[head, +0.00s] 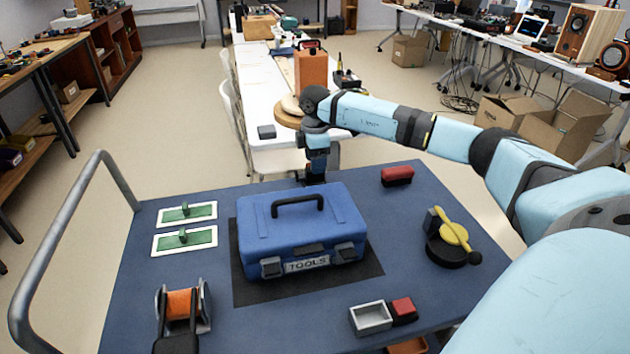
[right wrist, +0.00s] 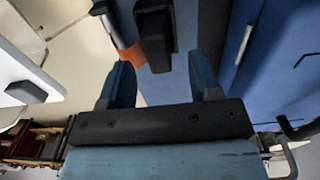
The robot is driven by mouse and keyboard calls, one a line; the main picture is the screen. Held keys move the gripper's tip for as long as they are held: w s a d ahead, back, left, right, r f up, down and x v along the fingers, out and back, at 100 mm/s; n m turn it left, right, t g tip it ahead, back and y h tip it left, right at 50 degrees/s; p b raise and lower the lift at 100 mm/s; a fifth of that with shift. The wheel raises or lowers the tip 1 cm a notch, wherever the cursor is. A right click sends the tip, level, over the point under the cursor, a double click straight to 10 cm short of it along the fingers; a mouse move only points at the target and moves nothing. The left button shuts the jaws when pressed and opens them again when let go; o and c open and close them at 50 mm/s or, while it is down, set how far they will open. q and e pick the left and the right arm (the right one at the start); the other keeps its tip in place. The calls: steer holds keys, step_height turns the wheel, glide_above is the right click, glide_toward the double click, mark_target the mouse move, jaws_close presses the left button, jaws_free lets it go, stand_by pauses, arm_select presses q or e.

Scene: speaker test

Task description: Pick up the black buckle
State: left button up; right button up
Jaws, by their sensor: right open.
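My right gripper (head: 316,172) points down over the back edge of the blue cart top, just behind the blue toolbox (head: 312,217). In the right wrist view its two blue fingers (right wrist: 161,82) are spread apart with nothing between them. A black object (right wrist: 155,38) lies beyond the fingertips there; I cannot tell whether it is the black buckle. The toolbox also shows at the right of that view (right wrist: 285,55). It stands shut on a dark mat (head: 250,294), with a black handle (head: 297,203) and dark front latches (head: 271,266). My left gripper is not in view.
A red block (head: 397,174) lies right of my right gripper. A white table (head: 270,85) stands behind the cart.

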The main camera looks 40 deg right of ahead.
mark_target(315, 179)
step_height(315, 179, down, 4)
steer(key=shift+w+d+r+b, duration=0.1)
steer(key=shift+b, duration=0.3)
steer(key=c, duration=0.8)
steer(key=shift+c, duration=0.7)
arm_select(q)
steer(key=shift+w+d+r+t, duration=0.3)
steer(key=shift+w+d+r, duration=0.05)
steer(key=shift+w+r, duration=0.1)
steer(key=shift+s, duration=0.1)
